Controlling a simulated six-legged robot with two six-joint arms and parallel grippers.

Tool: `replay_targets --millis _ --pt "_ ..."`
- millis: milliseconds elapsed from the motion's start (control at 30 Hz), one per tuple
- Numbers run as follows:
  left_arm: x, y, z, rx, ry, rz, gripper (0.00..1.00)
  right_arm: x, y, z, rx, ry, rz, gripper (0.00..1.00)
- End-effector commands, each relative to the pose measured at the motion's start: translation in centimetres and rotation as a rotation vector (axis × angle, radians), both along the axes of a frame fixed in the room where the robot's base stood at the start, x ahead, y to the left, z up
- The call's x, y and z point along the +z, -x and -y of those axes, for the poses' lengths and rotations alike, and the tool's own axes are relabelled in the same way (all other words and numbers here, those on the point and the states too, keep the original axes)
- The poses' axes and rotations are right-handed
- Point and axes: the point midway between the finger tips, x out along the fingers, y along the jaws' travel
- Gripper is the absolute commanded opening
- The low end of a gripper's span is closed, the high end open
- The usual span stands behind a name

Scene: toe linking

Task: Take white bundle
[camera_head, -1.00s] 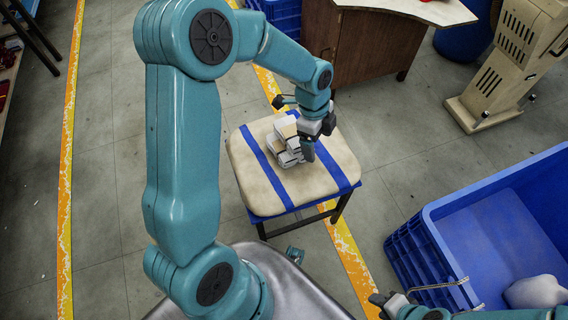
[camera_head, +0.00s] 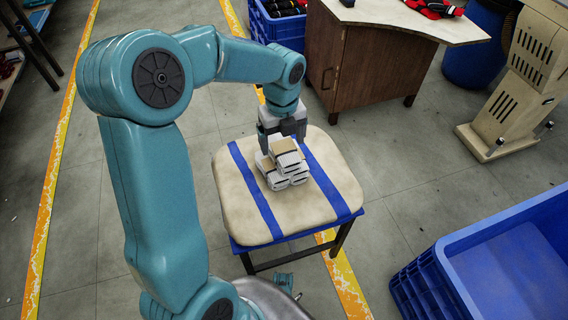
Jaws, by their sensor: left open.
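A small stack of white bundles (camera_head: 284,165) with tan tops lies on the cushioned stool (camera_head: 240,205), near its middle. My left gripper (camera_head: 282,140) points down just behind the stack, its jaws open. One finger shows at the left of the stack's back edge and the other behind it. I cannot tell whether the fingers touch the top bundle.
Two blue straps cross the stool's beige top, which has free room around the stack. A large blue crate (camera_head: 440,270) stands at lower right. A wooden desk (camera_head: 365,60) and a blue crate of dark items (camera_head: 278,28) stand behind.

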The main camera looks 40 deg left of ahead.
Motion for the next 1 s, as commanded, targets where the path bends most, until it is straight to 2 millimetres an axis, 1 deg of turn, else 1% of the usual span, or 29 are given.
replay_targets --millis 133,267,367,433,600,633,667,700,767,800,833,867,1000 --pt "-1.4 -0.1 0.0 0.001 0.0 0.0 0.87 -0.8 -0.1 0.1 -0.004 0.001 0.003 0.43" --pt "-3.7 -0.4 0.0 0.001 0.001 -0.002 0.87 -2.3 -0.4 0.4 -0.015 0.002 0.006 0.43" --pt "-5.1 -0.4 0.0 0.001 0.002 -0.001 0.87 -2.8 -0.5 0.5 -0.021 0.004 0.009 0.43" --pt "-5.4 -0.5 0.1 0.002 0.002 -0.001 0.87 -2.8 -0.6 0.6 -0.024 0.004 0.01 0.43" --pt "-5.3 -0.6 0.1 0.002 0.001 0.001 0.87 -2.6 -0.6 0.6 -0.024 0.004 0.011 0.43" --pt "-5.3 -0.5 0.1 0.002 0.001 0.001 0.84 -2.6 -0.6 0.6 -0.024 0.004 0.011 0.43" --pt "-5.3 -0.5 0.1 0.002 0.001 0.001 0.74 -2.6 -0.6 0.6 -0.023 0.004 0.011 0.43" --pt "-5.3 -0.5 0.1 0.002 0.001 0.001 0.61 -2.6 -0.6 0.6 -0.023 0.004 0.011 0.43" --pt "-5.2 -0.5 0.1 0.002 0.001 0.001 0.42 -2.6 -0.6 0.6 -0.023 0.004 0.01 0.43" --pt "-5.2 -0.5 0.1 0.002 0.001 0.001 0.29 -2.6 -0.6 0.6 -0.023 0.004 0.01 0.43" --pt "-5.2 -0.5 0.1 0.002 0.001 0.001 0.19 -2.6 -0.6 0.6 -0.023 0.004 0.01 0.43" --pt "-5.2 -0.6 0.0 0.002 0.001 0.002 0.14 -2.6 -0.6 0.6 -0.023 0.004 0.01 0.43" --pt "-5.2 -0.6 0.0 0.002 0.001 0.002 0.14 -2.6 -0.6 0.6 -0.023 0.004 0.01 0.43"
